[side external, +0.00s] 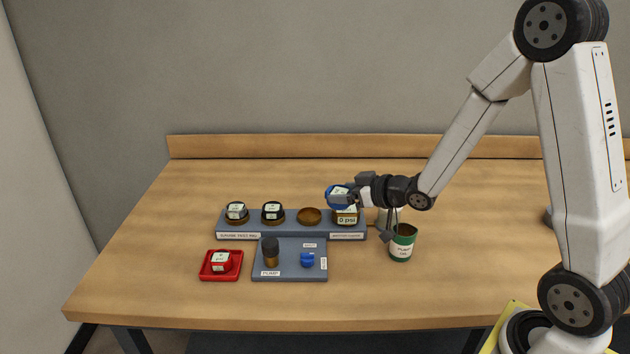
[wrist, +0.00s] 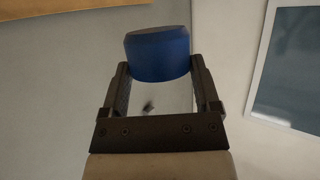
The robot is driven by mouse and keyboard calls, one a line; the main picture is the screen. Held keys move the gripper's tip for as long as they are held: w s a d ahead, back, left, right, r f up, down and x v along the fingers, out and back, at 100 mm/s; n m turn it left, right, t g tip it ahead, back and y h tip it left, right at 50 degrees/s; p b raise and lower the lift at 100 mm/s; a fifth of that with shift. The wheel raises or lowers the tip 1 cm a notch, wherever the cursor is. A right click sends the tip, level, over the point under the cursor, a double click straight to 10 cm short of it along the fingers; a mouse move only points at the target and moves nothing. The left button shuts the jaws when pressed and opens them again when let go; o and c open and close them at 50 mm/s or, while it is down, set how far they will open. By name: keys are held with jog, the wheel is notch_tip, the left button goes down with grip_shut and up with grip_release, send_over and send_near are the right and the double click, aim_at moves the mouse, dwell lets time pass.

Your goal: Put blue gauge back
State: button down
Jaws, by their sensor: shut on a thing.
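The blue gauge (side external: 335,198) is held in my gripper (side external: 348,197) above the right end of the grey gauge stand (side external: 285,226). In the wrist view the blue gauge (wrist: 158,52) sits between the two fingertips of my gripper (wrist: 160,80). The gauge looks tilted, with part of its pale face showing in the side view. An empty brown round seat (side external: 309,216) is on the stand, left of the held gauge.
Two black gauges (side external: 236,211) (side external: 273,211) sit on the stand's left. A red gauge (side external: 221,261) lies in a red tray (side external: 237,277). The pump plate (side external: 290,274) carries a dark knob (side external: 270,251) and a blue piece (side external: 307,260). A green can (side external: 402,246) stands right.

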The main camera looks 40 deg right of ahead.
jog(key=shift+s+d+r+y, duration=0.15)
jog(key=shift+d+y, duration=0.15)
jog(key=shift+d, duration=0.65)
jog(key=w+f, duration=0.2)
jog(key=w, duration=0.2)
jog(key=w+d+f, duration=0.1)
jog(key=w+f, duration=0.2)
jog(key=w, duration=0.1)
jog(key=w+f, duration=0.3)
jog(key=w, duration=0.1)
jog(key=shift+d, duration=0.35)
jog(key=shift+w+f, duration=0.4)
jog(key=shift+d, duration=0.1)
jog(key=shift+w+f, duration=0.5)
jog(key=shift+f, duration=1.45)
jog(key=shift+f, duration=0.2)
